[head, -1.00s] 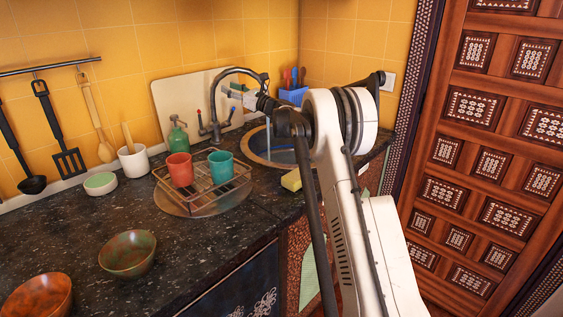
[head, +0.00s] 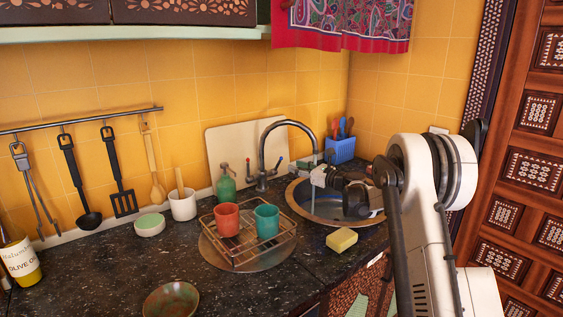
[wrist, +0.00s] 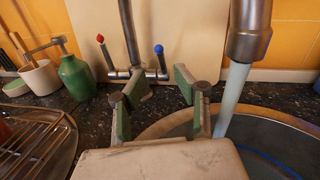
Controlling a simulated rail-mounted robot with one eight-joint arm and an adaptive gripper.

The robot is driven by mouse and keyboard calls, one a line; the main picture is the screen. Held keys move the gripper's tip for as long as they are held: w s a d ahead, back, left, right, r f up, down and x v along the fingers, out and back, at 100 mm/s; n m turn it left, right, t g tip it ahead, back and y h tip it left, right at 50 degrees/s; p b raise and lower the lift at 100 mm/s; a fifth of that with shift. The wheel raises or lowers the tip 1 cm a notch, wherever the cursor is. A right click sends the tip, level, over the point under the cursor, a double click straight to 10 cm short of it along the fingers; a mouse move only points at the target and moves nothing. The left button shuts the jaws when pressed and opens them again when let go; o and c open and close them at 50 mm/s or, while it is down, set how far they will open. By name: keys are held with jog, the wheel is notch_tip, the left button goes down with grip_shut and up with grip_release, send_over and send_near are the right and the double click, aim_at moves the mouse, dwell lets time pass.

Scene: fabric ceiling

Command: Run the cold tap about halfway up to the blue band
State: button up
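The curved metal tap (head: 262,150) stands behind the sink. Its red-tipped lever (wrist: 102,43) is on the left and its blue-tipped lever (wrist: 160,55) on the right; both point up in the wrist view. A pale water stream (wrist: 231,98) runs from the spout (wrist: 249,30) into the round sink (head: 297,200). A blue curved line (wrist: 268,160) shows inside the sink; I cannot tell the water level against it. My gripper (wrist: 160,92) is open and empty, its green-padded fingers apart, in front of and below the blue-tipped lever. In the head view it is right of the tap.
A wire rack (head: 240,247) with a red cup (head: 227,220) and a teal cup (head: 266,221) stands left of the sink. A green bottle (head: 226,187) is beside the tap. A yellow sponge (head: 342,240) lies in front of the sink. A blue utensil holder (head: 341,150) stands behind.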

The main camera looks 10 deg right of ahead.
aim_at(280, 160)
jog(key=x, duration=0.9)
grip_shut()
